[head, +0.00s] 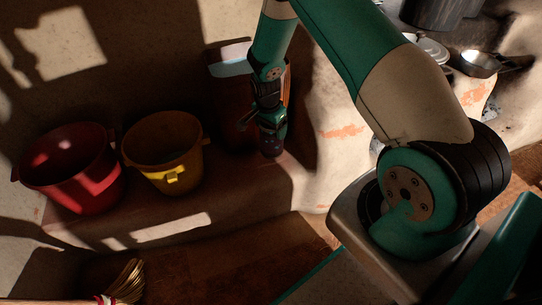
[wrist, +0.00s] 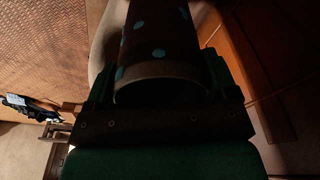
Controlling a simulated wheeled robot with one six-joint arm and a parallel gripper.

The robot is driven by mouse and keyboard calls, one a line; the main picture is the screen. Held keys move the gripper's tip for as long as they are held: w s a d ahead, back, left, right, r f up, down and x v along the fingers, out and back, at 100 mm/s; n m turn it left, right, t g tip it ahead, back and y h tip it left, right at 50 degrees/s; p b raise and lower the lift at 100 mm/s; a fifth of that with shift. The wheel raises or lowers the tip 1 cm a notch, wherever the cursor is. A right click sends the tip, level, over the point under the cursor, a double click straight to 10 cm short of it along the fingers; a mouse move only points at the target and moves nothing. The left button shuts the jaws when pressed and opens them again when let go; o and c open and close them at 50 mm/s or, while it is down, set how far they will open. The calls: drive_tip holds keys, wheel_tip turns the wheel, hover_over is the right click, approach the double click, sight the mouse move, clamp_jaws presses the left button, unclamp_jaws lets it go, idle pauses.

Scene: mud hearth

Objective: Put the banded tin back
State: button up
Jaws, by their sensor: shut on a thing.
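My gripper (head: 270,122) points down in front of the back wall and is shut on a dark cylinder. In the wrist view the cylinder (wrist: 158,45) shows pale teal dots and a tan rim, and lies between the two fingers (wrist: 160,85). No band shows on the visible part of it. In the head view only a small dark end (head: 272,146) shows below the fingers.
A red bucket (head: 72,180) and a yellow-brown bucket (head: 165,160) stand left of my gripper on a low reddish ledge (head: 150,220). A straw broom (head: 127,280) lies at the lower left. A pan (head: 480,63) and dark pots (head: 435,12) are at the upper right.

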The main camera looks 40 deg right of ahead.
sight(271, 151)
wheel_tip(271, 151, down, 11)
drive_tip(key=shift+f+b, duration=0.2)
drive_tip(key=shift+b, duration=1)
drive_tip(key=shift+f, duration=0.2)
drive_tip(key=o, duration=0.9)
drive_tip(key=shift+r, duration=0.1)
drive_tip(key=shift+o, duration=0.2)
drive_tip(key=s+a+r+n+y+p, duration=0.1)
drive_tip(key=a+r+n+p, duration=0.3)
drive_tip(key=r, duration=0.9)
drive_tip(key=s+a+r+n+y+b, duration=0.1)
drive_tip(key=a+r+n, duration=0.1)
drive_tip(key=a+r, duration=0.8)
drive_tip(key=s+a+r+n+y, duration=0.1)
drive_tip(key=s+a+r+n, duration=0.35)
drive_tip(key=s+r, duration=0.4)
drive_tip(key=s+a+r+n+y, duration=0.25)
drive_tip(key=s+r+n, duration=0.35)
drive_tip(key=r, duration=0.5)
drive_tip(key=s+a+r+n, duration=0.1)
drive_tip(key=s+n, duration=0.2)
drive_tip(key=s, duration=0.3)
drive_tip(key=s+a+r+n, duration=0.1)
drive_tip(key=s+r+n, duration=0.1)
drive_tip(key=s, duration=0.3)
drive_tip(key=shift+s+a+r+n, duration=0.25)
drive_tip(key=shift+s+a+n, duration=0.1)
drive_tip(key=shift+a+n, duration=0.1)
